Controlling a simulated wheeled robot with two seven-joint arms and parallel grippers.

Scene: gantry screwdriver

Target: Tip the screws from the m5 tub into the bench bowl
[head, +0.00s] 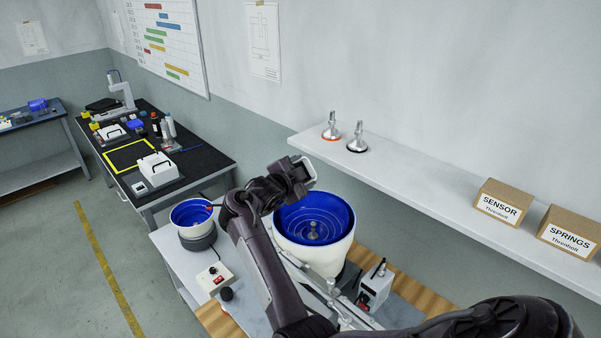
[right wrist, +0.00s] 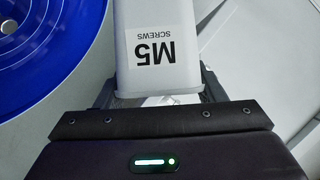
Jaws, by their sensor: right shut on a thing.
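The m5 tub (right wrist: 157,45) is a white tub labelled "M5 SCREWS", held between the fingers of my right gripper (right wrist: 155,98) in the right wrist view. In the head view my right gripper (head: 298,178) is above the back left rim of a large blue-lined bowl (head: 330,212), and only a pale bit of the tub shows. A smaller blue-lined bowl (head: 189,213) stands to the left. I cannot tell which is the bench bowl. A ridged blue bowl (right wrist: 45,40) lies at upper left in the right wrist view. The screws are not visible. My left gripper is not in view.
A wall shelf (head: 430,190) at the right holds two cardboard boxes, SENSOR (head: 503,201) and SPRINGS (head: 569,232), and two metal fittings. A control box (head: 374,288) stands in front of the large bowl. A black-topped bench (head: 205,165) stands at the back left.

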